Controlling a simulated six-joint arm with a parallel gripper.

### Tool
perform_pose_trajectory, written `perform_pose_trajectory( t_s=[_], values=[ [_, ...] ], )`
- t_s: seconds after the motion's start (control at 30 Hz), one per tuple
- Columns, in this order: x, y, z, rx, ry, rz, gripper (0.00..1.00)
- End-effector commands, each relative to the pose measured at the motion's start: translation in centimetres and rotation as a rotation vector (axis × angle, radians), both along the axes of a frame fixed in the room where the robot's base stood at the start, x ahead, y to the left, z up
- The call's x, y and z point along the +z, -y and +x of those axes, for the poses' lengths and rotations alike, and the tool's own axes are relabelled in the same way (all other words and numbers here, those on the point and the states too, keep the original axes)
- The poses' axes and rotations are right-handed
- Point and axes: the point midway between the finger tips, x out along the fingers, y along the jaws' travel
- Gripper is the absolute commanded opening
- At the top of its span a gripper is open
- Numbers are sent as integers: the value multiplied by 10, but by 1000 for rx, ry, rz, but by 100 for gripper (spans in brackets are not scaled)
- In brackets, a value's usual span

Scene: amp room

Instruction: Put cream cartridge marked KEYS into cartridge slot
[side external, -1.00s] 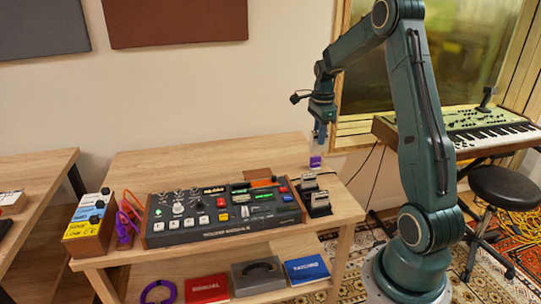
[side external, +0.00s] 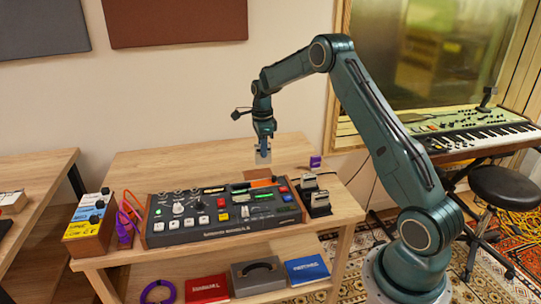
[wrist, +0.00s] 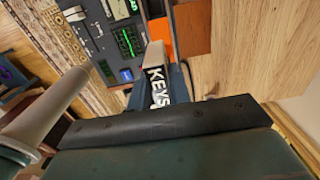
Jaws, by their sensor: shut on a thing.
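My gripper (side external: 263,150) is above the back edge of the console, shut on the cream KEYS cartridge (side external: 263,158). I cannot make out the cartridge slot clearly; the cartridge and fingers cover part of the console's back area in the wrist view.
An orange-brown piece (side external: 261,183) lies at the console's back edge. A dark holder with pale-topped items (side external: 318,200) stands right of the console, and a purple item (side external: 315,162) behind it. A yellow, white and blue box (side external: 88,222) is at left. The table's back left is clear.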

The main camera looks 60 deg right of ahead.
Motion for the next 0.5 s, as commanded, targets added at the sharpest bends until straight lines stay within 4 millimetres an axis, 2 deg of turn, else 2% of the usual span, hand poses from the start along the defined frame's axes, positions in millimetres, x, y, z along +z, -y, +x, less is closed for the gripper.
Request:
perform_pose_trajectory(
  t_s=[0.03,0.2,0.33,0.5],
  values=[
    [-8,-11,13,5,-1,1,0],
    [-23,-36,42,3,-1,1,0],
    [-31,-48,54,0,0,0,0],
    [-34,-53,59,-1,0,0,0]
  ],
)
